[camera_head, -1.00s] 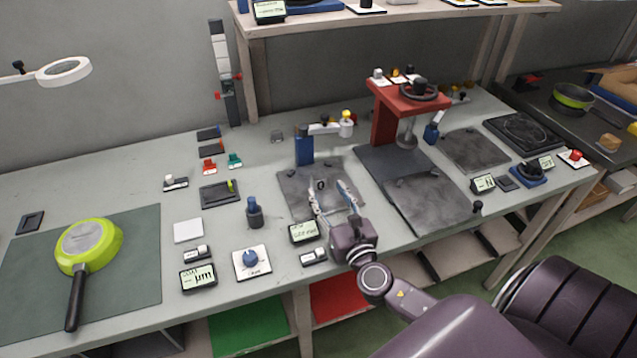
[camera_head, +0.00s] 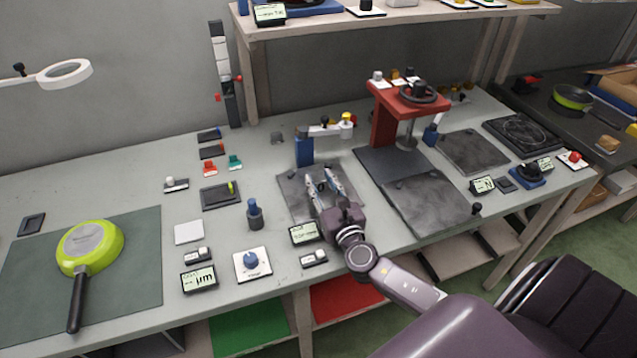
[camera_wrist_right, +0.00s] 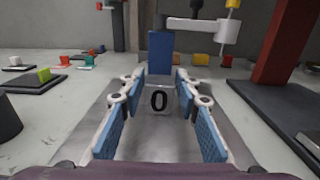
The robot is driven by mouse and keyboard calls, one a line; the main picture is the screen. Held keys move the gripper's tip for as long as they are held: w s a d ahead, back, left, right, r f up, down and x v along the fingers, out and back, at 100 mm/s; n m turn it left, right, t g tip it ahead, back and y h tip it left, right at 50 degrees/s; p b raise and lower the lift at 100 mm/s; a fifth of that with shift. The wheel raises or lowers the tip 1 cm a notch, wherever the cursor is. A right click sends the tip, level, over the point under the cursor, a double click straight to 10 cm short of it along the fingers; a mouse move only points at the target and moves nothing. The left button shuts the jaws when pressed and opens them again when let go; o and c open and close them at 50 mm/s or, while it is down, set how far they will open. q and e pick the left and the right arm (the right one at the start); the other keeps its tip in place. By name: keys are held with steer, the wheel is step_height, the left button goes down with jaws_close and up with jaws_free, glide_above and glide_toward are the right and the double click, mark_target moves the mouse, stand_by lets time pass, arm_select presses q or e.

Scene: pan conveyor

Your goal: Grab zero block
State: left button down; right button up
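The zero block (camera_wrist_right: 159,99) is a clear block with a black 0. It stands on a grey plate (camera_head: 292,196) in front of a blue post (camera_head: 304,150), which also shows in the right wrist view (camera_wrist_right: 160,55). My right gripper (camera_head: 321,178) is open above the plate; in the head view it hides the block. In the right wrist view its two blue-padded fingers (camera_wrist_right: 160,122) are spread, with the block centred at the far end between their tips. I cannot tell whether the block is inside the fingers. My left gripper is not in view.
A red press (camera_head: 384,118) stands right of the plate. A small display (camera_head: 304,233) and a dark round knob (camera_head: 254,214) are near the plate's front and left. A green pan (camera_head: 88,245) lies on a mat at left.

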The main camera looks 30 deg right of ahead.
jaws_close()
steer(key=shift+r, duration=0.1)
